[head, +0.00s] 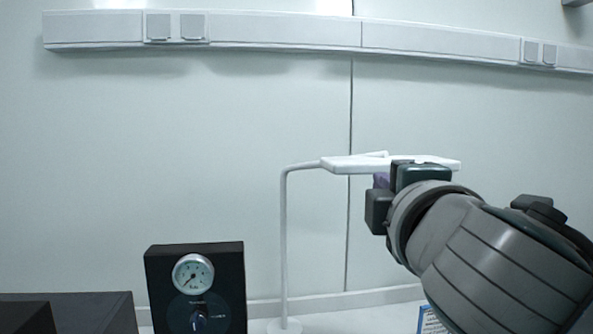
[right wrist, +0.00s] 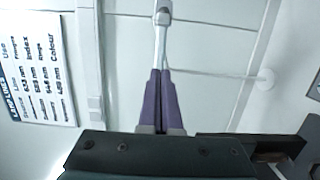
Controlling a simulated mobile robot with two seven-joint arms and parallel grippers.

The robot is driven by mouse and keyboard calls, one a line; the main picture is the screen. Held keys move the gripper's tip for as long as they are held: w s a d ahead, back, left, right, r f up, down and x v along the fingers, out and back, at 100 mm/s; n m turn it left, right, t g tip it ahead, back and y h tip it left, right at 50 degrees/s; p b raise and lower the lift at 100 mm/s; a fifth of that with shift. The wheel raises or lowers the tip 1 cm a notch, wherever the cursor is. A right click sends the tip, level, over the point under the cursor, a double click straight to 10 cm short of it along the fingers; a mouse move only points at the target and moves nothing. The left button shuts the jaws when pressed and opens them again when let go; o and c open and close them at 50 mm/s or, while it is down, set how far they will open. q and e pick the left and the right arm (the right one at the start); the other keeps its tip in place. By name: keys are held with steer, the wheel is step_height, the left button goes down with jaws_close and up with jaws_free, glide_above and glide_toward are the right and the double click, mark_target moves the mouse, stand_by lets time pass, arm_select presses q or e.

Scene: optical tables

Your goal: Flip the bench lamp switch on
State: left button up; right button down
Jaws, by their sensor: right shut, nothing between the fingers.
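The white bench lamp has a thin upright post (head: 284,240) and a flat horizontal head (head: 345,164) in the head view. My right gripper (head: 381,181) is just below and in front of the lamp head and hides part of it. In the right wrist view its purple fingers (right wrist: 160,80) are shut with nothing between them. A pale bar with a darker grey end (right wrist: 163,16) lies straight ahead of the fingertips; I cannot tell whether they touch. I cannot make out the lamp switch. My left gripper is out of view.
A black box with a round gauge (head: 193,274) stands left of the lamp. A white trunking with sockets (head: 270,31) runs along the wall. A printed chart (right wrist: 38,65) shows in the right wrist view. The bench between box and lamp looks clear.

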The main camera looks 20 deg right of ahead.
mark_target(366, 167)
steer(key=p+x, duration=0.2)
steer(key=x, duration=0.6)
steer(key=shift+w+d+r, duration=0.15)
steer(key=shift+w+d, duration=0.15)
steer(key=shift+s+d+p, duration=0.85)
steer(key=shift+s+p, duration=0.05)
steer(key=shift+s, duration=0.05)
steer(key=shift+s+d, duration=0.4)
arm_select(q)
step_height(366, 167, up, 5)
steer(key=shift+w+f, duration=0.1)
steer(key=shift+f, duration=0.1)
arm_select(e)
steer(key=shift+s, duration=0.1)
